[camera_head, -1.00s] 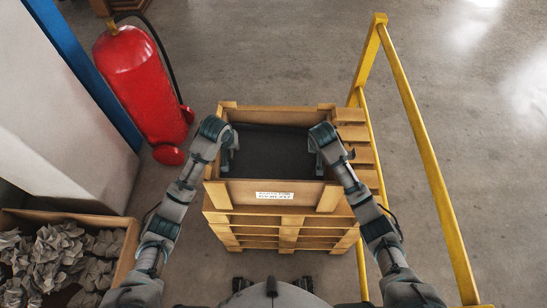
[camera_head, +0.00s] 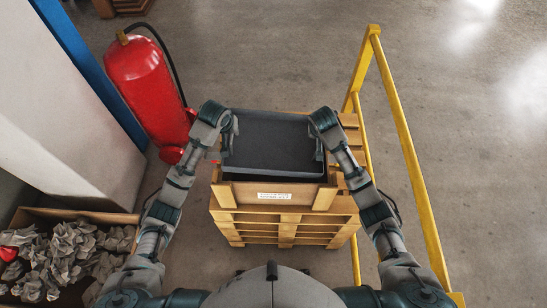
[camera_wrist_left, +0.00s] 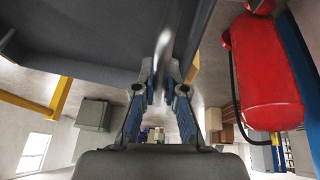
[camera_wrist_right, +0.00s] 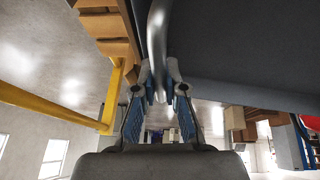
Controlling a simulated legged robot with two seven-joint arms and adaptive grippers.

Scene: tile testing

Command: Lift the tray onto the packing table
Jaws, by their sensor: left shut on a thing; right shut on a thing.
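The tray (camera_head: 272,145) is dark grey, shallow and empty. It is held roughly level at the top of an open wooden crate (camera_head: 235,193), with a dark gap between the tray's near edge and the crate's front wall. My left gripper (camera_head: 227,143) is shut on the metal handle at the tray's left side; the handle shows between the fingers in the left wrist view (camera_wrist_left: 162,65). My right gripper (camera_head: 319,143) is shut on the right-side handle, which shows in the right wrist view (camera_wrist_right: 157,50). I see no packing table.
The crate rests on stacked wooden pallets (camera_head: 285,228). A yellow rail (camera_head: 405,145) stands close on the right. A red fire extinguisher (camera_head: 147,88) and a pale pillar (camera_head: 60,140) are at the left. A box of crumpled paper (camera_head: 65,255) sits lower left.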

